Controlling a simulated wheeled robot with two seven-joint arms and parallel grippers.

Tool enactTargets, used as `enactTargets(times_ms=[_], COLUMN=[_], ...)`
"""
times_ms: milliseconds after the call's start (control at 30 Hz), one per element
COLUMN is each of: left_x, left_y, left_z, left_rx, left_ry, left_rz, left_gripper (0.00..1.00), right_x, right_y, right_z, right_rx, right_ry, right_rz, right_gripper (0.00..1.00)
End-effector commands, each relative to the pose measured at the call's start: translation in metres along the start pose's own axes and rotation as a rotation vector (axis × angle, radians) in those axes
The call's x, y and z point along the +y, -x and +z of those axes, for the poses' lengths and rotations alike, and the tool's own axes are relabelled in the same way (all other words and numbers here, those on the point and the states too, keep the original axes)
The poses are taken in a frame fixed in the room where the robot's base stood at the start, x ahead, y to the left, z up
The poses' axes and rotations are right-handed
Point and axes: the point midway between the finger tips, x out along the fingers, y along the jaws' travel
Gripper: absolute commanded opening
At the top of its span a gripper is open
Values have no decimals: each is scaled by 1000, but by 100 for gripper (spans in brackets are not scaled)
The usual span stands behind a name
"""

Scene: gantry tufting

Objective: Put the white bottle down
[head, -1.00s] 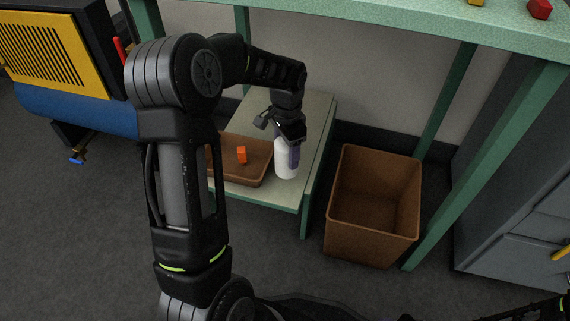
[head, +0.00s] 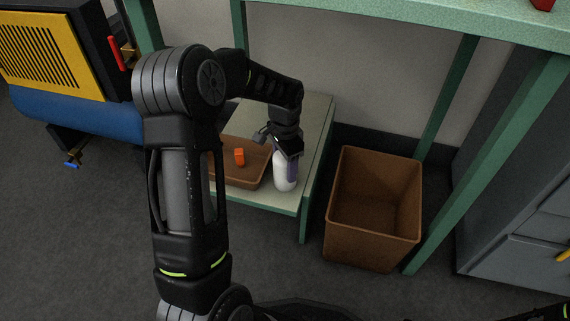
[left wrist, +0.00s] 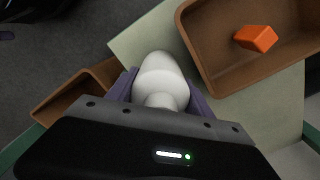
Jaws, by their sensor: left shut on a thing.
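The white bottle (head: 283,181) is at the front right part of the low green shelf (head: 319,140), beside a brown tray. My left gripper (head: 287,160) is shut on it from above, with purple finger pads on its sides. In the left wrist view the bottle (left wrist: 161,80) shows between the two fingers. The bottle looks about upright. Its base is at or close to the shelf top; I cannot tell whether it touches. My right gripper is not in view.
The brown tray (head: 249,182) on the shelf holds an orange block (head: 239,157). A brown bin (head: 372,244) stands on the floor to the right, between green table legs. Grey drawers (head: 520,240) are at the far right. A yellow and blue machine (head: 50,50) is at the left.

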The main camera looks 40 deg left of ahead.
Motion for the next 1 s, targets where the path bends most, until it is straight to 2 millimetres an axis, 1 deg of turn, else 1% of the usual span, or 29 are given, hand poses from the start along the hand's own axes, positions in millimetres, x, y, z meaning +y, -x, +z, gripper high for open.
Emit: enactTargets(times_ms=[33, 267, 533, 633, 767, 867, 1000], left_x=[0, 0, 0, 0, 0, 0, -1], left_y=[-1, -1, 0, 5, 21, 39, 70], left_z=[0, 0, 0, 0, -1, -1, 0], left_rx=[0, -1, 0, 0, 2, 2, 2], left_ry=[0, 0, 0, 0, 0, 0, 0], left_rz=[0, 0, 0, 0, -2, -2, -2], left_gripper=[62, 81, 81, 81, 81, 81, 81], right_x=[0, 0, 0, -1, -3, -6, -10], right_y=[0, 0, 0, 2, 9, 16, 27], right_z=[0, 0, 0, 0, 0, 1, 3], right_rx=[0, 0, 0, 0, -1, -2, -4], right_ry=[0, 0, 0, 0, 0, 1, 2], right_rz=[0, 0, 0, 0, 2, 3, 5], right_gripper=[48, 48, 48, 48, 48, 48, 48])
